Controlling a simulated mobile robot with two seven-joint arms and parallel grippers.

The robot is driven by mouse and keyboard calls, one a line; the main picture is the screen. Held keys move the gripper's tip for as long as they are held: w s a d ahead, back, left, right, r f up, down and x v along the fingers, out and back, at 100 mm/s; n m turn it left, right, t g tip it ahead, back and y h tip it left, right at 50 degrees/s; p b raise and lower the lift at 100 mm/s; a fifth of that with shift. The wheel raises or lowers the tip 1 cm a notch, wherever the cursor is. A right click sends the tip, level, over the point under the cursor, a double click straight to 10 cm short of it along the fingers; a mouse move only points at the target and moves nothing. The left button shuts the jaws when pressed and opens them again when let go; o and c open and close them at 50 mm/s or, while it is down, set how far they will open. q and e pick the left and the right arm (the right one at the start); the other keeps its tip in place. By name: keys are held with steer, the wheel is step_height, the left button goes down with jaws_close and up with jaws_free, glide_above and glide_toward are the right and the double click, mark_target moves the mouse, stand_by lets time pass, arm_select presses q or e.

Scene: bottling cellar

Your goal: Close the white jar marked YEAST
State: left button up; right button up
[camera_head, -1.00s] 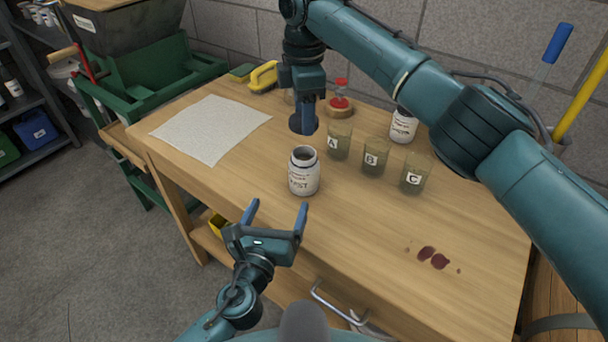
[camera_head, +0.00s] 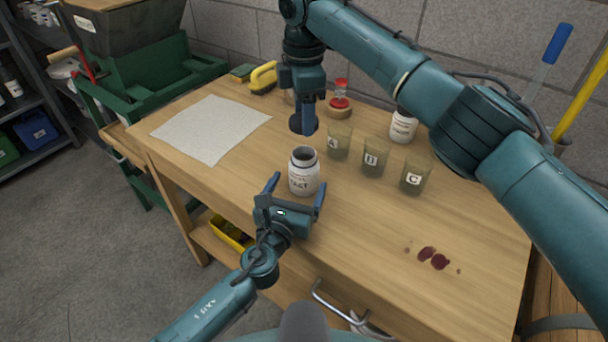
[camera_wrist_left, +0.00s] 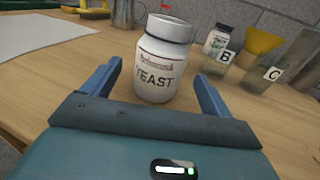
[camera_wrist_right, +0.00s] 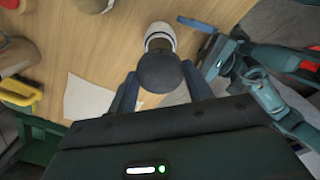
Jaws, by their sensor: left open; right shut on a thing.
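The white jar marked YEAST (camera_head: 303,178) stands upright on the table, its mouth open in the head view. It also shows in the left wrist view (camera_wrist_left: 158,68). My left gripper (camera_head: 297,184) is open, low at the jar's near side, its fingers pointing at the jar with one towards each side; I cannot tell whether they touch it. My right gripper (camera_head: 304,108) points down and is shut on a dark round lid (camera_wrist_right: 160,73), held above and slightly behind the jar's mouth, apart from it. The lid also shows in the head view (camera_head: 297,124).
Glasses A (camera_head: 339,143), B (camera_head: 374,160) and C (camera_head: 414,178) stand right of the jar, near another white jar (camera_head: 403,126). A red-topped object (camera_head: 340,100) and yellow-handled brush (camera_head: 263,78) are behind. A pale cloth (camera_head: 211,130) lies left. Dark stains (camera_head: 434,258) mark the front right.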

arm_select(q)
steer(key=x, duration=0.5)
steer(key=shift+c, duration=0.4)
steer(key=c, duration=1.4)
arm_select(e)
glide_above(303, 165)
steer(key=w, duration=0.3)
steer(key=shift+s+d+f, duration=0.1)
steer(key=shift+f, duration=1.15)
steer(key=shift+s+d+f, duration=0.1)
steer(key=shift+f, duration=1.15)
steer(key=shift+f, duration=0.9)
steer(key=shift+f, duration=0.55)
